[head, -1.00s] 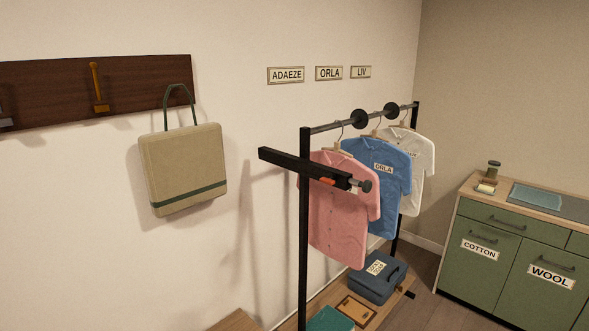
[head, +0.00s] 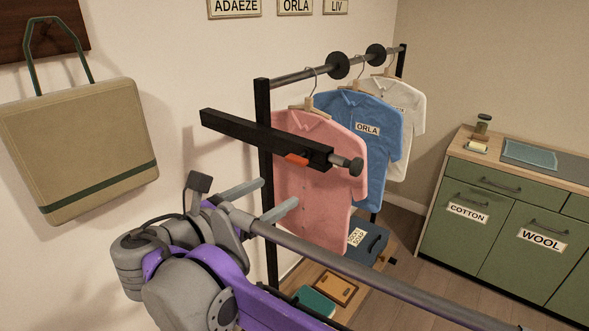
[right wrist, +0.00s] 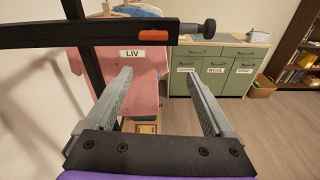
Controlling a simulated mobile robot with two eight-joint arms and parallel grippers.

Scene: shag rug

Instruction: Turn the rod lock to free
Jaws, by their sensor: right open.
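The rod lock is a black bar (head: 240,131) crossing the near post of the clothes rack, with an orange tab (head: 297,159) and a grey stem ending in a dark round knob (head: 356,167). The right wrist view shows the bar (right wrist: 90,33) across the top, with the orange tab (right wrist: 153,36) and the knob (right wrist: 207,26) at its right end. My right gripper (head: 278,193) is open and empty, just below the bar and apart from it. Its two fingers (right wrist: 158,76) point toward the pink shirt. My left gripper is not in view.
Pink (head: 315,215), blue (head: 352,112) and white (head: 408,105) shirts hang from the rack's rail (head: 300,74). A beige bag (head: 80,150) hangs on the wall at left. A blue case (head: 365,243) sits on the rack's low shelf. A green cabinet (head: 480,250) stands at right.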

